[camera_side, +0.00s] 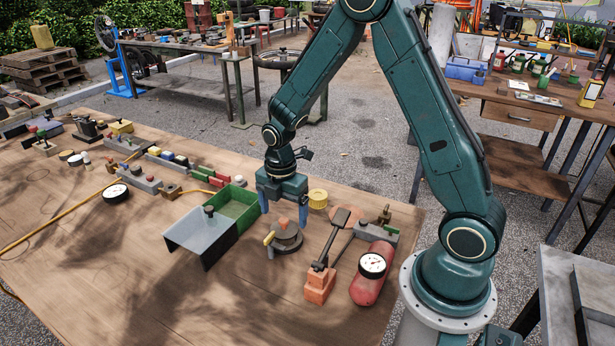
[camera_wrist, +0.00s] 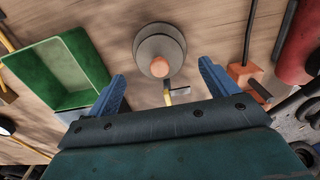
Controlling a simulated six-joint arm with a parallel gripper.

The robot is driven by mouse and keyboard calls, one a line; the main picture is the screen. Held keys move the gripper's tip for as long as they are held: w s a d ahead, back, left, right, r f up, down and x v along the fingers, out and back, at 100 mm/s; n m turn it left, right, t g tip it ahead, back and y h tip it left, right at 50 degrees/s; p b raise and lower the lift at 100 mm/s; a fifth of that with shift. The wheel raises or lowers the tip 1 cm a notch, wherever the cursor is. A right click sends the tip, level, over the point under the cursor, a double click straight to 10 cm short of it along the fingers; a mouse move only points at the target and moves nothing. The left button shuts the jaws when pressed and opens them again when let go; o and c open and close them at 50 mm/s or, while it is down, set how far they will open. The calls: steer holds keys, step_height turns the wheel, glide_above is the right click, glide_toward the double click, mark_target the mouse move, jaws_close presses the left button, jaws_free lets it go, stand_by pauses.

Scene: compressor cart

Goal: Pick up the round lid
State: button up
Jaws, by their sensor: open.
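The side view does not clearly show the gap between fingertips and lid.
A small yellow-ended metal piece (camera_wrist: 171,94) stands close to the lid. A green bin (camera_side: 240,207) and a grey-topped cover (camera_side: 201,232) are to the left. An orange block (camera_side: 319,286) and a red cylinder with a gauge (camera_side: 373,275) are to the right. Front table is clear.

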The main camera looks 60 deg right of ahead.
mark_target(284, 219)
steer(key=shift+f, duration=1.6)
steer(key=c, duration=1.1)
